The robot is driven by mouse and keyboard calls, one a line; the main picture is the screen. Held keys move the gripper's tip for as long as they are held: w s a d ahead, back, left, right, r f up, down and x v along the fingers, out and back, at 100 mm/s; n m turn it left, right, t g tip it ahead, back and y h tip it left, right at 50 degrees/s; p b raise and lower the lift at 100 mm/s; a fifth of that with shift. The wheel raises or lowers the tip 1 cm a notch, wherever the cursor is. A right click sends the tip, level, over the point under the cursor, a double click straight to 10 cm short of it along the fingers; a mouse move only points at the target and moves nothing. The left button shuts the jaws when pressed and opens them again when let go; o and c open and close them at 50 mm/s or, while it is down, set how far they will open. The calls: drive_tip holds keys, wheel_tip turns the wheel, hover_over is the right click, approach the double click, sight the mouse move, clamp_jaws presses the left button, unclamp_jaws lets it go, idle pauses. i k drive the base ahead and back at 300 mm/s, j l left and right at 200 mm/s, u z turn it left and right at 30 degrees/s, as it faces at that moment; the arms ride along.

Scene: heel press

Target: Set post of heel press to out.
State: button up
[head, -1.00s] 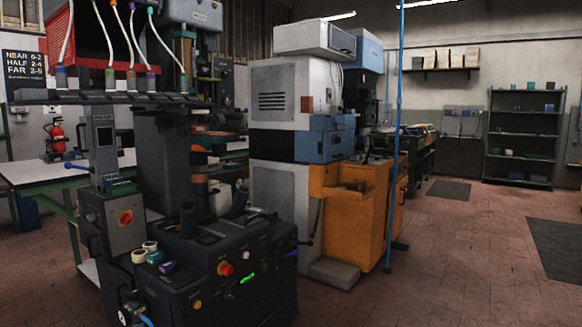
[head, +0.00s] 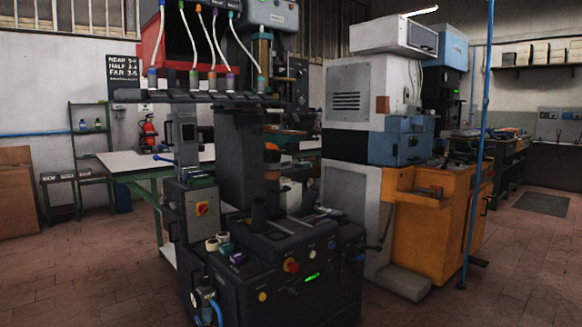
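The heel press (head: 275,282) is most likely the dark machine at the middle of the head view. It has a thick dark upright column (head: 238,165) and a low base. I cannot tell which part is the post or how it is set. The base front carries a red knob (head: 291,265), a yellow button (head: 262,296) and a small green display (head: 312,277). A grey box with a red and yellow switch (head: 202,209) is on its left side. White hoses with coloured collars hang above a dark bar (head: 200,96). My gripper is not in view.
A white and blue machine with an orange base (head: 440,225) stands close on the right, beside a blue pole (head: 477,150). A white-topped table (head: 130,162) is behind the press. A dark sign (head: 127,78) hangs on the wall. Tiled floor (head: 90,265) is clear at the left.

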sight(272, 158)
drive_tip(key=i+l, duration=0.15)
drive_tip(key=i, duration=0.4)
drive_tip(key=i+l, duration=0.1)
drive_tip(key=i, duration=0.4)
drive_tip(key=i+l+u, duration=0.1)
drive_tip(key=i, duration=0.45)
drive_tip(key=i+l, duration=0.2)
drive_tip(key=i, duration=0.3)
drive_tip(key=i+j, duration=0.25)
drive_tip(key=i, duration=0.15)
